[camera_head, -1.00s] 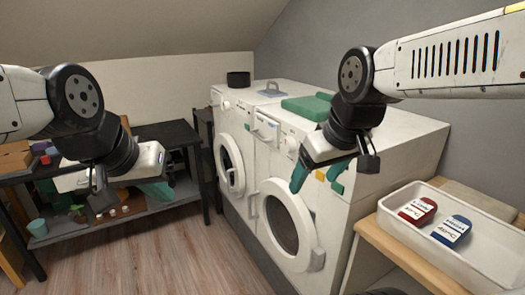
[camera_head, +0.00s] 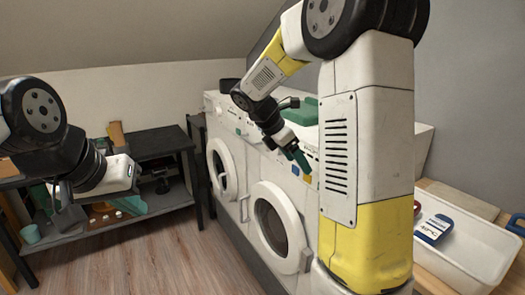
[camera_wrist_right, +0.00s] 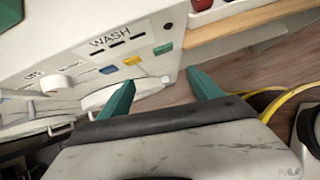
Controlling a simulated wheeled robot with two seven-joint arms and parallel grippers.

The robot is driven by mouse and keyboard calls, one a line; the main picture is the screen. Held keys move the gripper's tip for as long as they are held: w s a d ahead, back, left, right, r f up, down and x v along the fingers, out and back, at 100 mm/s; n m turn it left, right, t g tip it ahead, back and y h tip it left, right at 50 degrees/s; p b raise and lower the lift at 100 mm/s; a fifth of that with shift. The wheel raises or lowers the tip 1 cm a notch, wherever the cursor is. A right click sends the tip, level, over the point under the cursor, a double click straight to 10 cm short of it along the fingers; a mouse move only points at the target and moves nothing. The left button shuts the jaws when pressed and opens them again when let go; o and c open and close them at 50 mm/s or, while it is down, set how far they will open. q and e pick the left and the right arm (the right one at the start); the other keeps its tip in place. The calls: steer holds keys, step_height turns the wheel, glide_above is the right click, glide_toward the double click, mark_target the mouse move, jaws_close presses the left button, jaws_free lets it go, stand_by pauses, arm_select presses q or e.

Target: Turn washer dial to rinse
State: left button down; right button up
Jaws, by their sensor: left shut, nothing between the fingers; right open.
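A white front-loading washer (camera_head: 262,190) stands in the middle of the head view, partly hidden by my right arm. Its panel shows in the right wrist view, with the word WASH, a white round dial (camera_wrist_right: 58,84) and blue, orange and green marks beside it. I cannot read the dial's setting. My right gripper (camera_head: 298,158) is at the panel front in the head view. Its teal fingers (camera_wrist_right: 163,88) are apart and empty in the wrist view, to the right of the dial and not touching it. My left gripper (camera_head: 138,206) is shut and empty, left of the machines.
A second white machine (camera_head: 224,150) adjoins on the left. A dark shelf table (camera_head: 160,146) with small items stands at the far left. A white tray (camera_head: 468,262) with a blue-labelled pack (camera_head: 434,229) is at the right. Wood floor (camera_head: 190,255) is clear in front.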

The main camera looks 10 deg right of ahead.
steer(key=w+a+f+n+t+h, duration=0.2)
steer(key=w+a+n+h, duration=0.1)
steer(key=w+n, duration=0.35)
steer(key=w+a+f+n+t+h, duration=0.1)
steer(key=w+a+f+n+h, duration=0.2)
steer(key=w+n, duration=0.35)
steer(key=w+a+f+n+t+h, duration=0.2)
steer(key=w+n+h, duration=0.2)
steer(key=w+n, duration=0.25)
steer(key=w+x, duration=0.1)
steer(key=x, duration=0.6)
steer(key=shift+d, duration=0.2)
steer(key=shift+w+r, duration=0.15)
steer(key=c, duration=1.4)
